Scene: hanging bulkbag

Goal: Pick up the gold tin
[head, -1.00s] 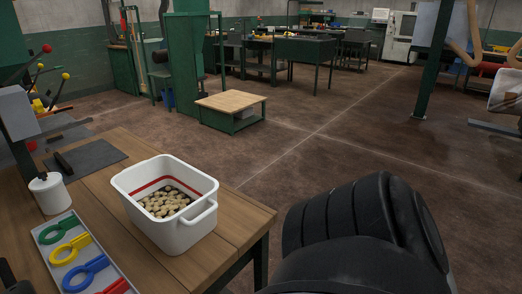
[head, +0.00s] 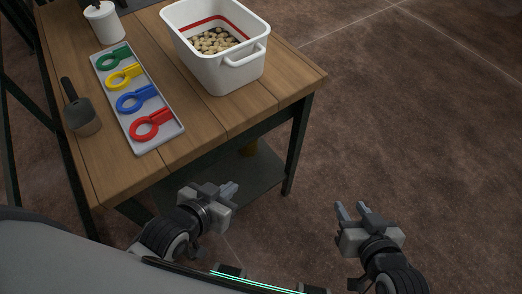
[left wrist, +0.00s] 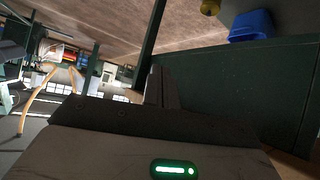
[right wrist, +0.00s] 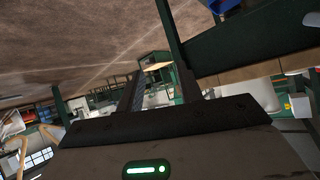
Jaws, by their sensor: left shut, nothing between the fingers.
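A gold round thing also shows at the top edge of the left wrist view (left wrist: 209,7), cut off by the frame. My left gripper (head: 230,191) is shut and empty, in front of the table and below its top, apart from the tin. My right gripper (head: 353,211) is open and empty over the floor, further right, away from the table.
The table top (head: 205,127) carries a white tub (head: 222,72) of pale lumps, a grey tray (head: 158,134) with coloured rings, a scoop (head: 82,120) and a white canister (head: 103,22). A table leg (head: 297,145) stands near the tin. A blue bin (left wrist: 250,25) shows too. Floor at right is clear.

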